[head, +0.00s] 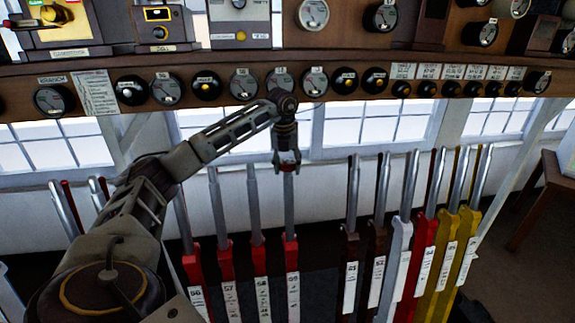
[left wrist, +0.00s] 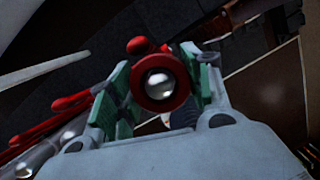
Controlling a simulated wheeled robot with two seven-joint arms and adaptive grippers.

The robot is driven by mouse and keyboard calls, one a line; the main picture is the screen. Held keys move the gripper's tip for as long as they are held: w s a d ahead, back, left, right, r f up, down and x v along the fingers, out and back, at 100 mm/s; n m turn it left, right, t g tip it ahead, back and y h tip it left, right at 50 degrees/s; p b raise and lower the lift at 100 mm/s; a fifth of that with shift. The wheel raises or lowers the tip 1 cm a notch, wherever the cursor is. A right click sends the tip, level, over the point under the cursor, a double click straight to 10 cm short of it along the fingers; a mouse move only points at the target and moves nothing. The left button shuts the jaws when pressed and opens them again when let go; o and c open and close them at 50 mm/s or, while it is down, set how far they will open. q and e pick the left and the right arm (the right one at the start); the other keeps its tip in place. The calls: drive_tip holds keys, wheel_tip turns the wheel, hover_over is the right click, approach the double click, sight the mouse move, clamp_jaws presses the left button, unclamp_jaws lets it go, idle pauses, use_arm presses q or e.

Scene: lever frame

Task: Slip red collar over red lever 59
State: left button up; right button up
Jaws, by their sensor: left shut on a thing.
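My left gripper (head: 287,163) hangs fingers-down over the top of the steel handle of red lever 59 (head: 291,245). It is shut on the red collar (head: 288,157), which shows small between the fingers. In the left wrist view the collar (left wrist: 162,103) is a thick red ring between the green finger pads of the gripper (left wrist: 160,84). The round steel tip of the lever (left wrist: 158,86) shows inside the ring's hole, close to centre. I cannot tell whether the tip is through the ring or just below it. My right gripper is not in view.
More red levers (head: 224,265) stand close on the left of it. Brown levers (head: 351,265), a white lever (head: 398,265) and yellow levers (head: 442,265) stand on the right, past a gap. A wooden shelf with dials (head: 243,84) runs above and behind the gripper.

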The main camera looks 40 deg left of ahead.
use_arm(q)
drive_tip(key=shift+f, duration=0.25)
idle(0.3)
drive_tip(key=o, duration=1)
drive_tip(key=shift+o, duration=0.3)
drive_tip(key=shift+o, duration=0.7)
